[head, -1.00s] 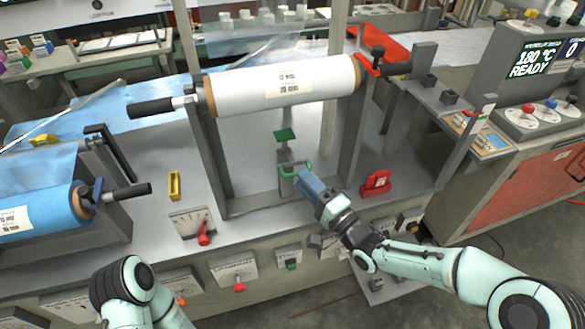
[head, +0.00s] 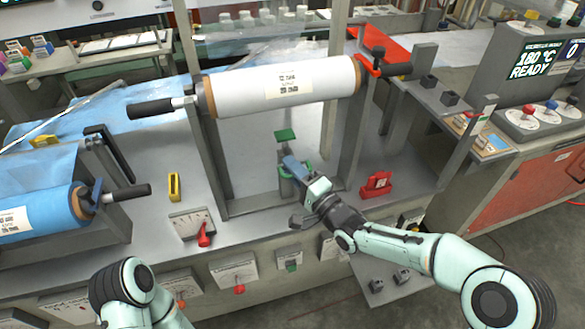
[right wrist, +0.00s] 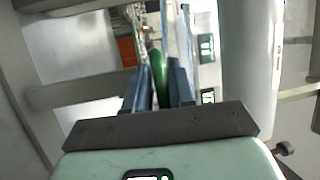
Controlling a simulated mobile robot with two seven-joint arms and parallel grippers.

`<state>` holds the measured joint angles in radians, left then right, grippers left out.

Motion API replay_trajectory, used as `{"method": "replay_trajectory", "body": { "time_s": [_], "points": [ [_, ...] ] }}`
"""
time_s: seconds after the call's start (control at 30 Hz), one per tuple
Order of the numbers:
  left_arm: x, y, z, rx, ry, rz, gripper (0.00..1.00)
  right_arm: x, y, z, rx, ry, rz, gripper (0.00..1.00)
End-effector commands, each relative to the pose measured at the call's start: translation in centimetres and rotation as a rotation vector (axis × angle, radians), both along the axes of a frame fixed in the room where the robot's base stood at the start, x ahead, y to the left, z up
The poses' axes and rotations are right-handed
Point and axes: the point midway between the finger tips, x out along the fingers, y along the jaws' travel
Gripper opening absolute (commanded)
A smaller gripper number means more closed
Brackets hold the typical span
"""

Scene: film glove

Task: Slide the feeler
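The feeler is a small grey upright with a green square pad (head: 285,135) on top and a green loop handle (head: 284,172) low on its front, standing under the white roll. My right gripper (head: 294,166) is at this handle and covers part of it. In the right wrist view the green handle (right wrist: 157,68) stands between the two blue-grey fingers (right wrist: 160,85). The fingers are apart, with a narrow gap visible on the handle's right, so they do not look shut on it. My left arm shows at the lower left, but its gripper is out of view.
The white film roll (head: 300,85) hangs between grey posts above the feeler. A red clamp-like block (head: 377,184) sits to the right, a yellow block (head: 174,186) and a dial with a red lever (head: 203,234) to the left. A blue roll (head: 40,213) lies far left.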

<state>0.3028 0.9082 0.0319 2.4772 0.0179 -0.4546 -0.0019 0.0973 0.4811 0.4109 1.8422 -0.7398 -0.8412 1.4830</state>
Motion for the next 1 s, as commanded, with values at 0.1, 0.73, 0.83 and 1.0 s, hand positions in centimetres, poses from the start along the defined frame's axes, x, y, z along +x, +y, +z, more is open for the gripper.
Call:
{"method": "replay_trajectory", "body": {
  "time_s": [0.1,0.73,0.83,1.0],
  "points": [
    [-0.2,-0.1,0.5,-0.003,0.006,-0.002,0.57,0.0,0.0,1.1,0.001,-0.009,0.0,0.0],
    [-2.7,-0.5,4.6,-0.022,0.088,-0.024,0.57,0.0,0.0,9.9,0.005,-0.018,0.0,0.0],
    [-2.7,-0.5,4.5,-0.022,0.088,-0.024,0.57,0.0,0.0,9.9,0.005,-0.018,0.0,0.0],
    [-2.7,-0.5,4.5,-0.022,0.087,-0.024,0.57,0.0,0.0,9.8,0.004,-0.016,0.0,0.38]
  ]
}}
